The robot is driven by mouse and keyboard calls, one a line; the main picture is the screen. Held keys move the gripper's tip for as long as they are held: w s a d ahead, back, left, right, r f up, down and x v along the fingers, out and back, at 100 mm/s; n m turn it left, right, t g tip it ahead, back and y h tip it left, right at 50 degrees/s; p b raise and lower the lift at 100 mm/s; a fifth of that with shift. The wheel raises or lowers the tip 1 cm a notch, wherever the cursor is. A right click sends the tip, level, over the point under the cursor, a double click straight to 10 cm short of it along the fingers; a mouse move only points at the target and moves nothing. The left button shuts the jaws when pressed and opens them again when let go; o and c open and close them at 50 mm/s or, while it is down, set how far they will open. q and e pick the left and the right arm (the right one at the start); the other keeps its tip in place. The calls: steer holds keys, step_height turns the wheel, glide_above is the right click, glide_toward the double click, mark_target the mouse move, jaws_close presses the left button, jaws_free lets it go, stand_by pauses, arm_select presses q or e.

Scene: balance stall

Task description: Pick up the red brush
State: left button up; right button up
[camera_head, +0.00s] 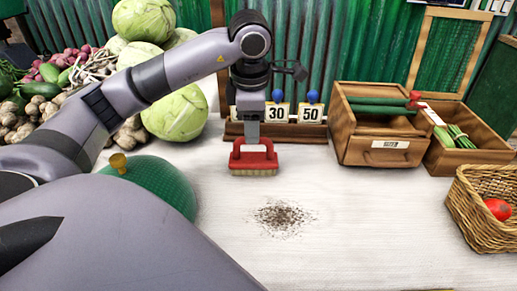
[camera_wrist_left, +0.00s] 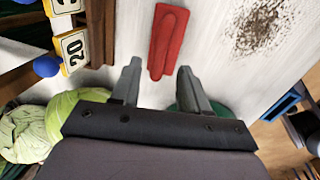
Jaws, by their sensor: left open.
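The red brush (camera_head: 254,158), with pale bristles underneath, stands on the white table behind a patch of dark crumbs (camera_head: 283,217). My left gripper (camera_head: 252,141) points down over the brush handle. In the left wrist view the brush (camera_wrist_left: 168,42) lies beyond the fingers, its near end in line with the gap between the tips. The left gripper (camera_wrist_left: 159,70) is open, with nothing held. Whether the fingers touch the handle cannot be told. My right gripper is not in view.
A rack with number cards (camera_head: 310,112) stands just behind the brush. A wooden drawer box (camera_head: 385,150) and wicker basket (camera_head: 475,215) are at right. Cabbages (camera_head: 175,115) and a green dome with a brass knob (camera_head: 160,180) are at left.

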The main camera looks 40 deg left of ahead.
arm_select(q)
steer(key=b, duration=0.1)
glide_above(253, 154)
steer(key=s, duration=0.2)
steer(key=f, duration=0.5)
steer(key=shift+w+d, duration=0.25)
steer(key=shift+d, duration=0.05)
steer(key=shift+f, duration=0.2)
steer(key=shift+w, duration=0.1)
jaws_close()
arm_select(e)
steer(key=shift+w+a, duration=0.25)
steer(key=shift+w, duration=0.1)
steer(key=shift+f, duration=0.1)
arm_select(q)
steer(key=shift+r, duration=0.1)
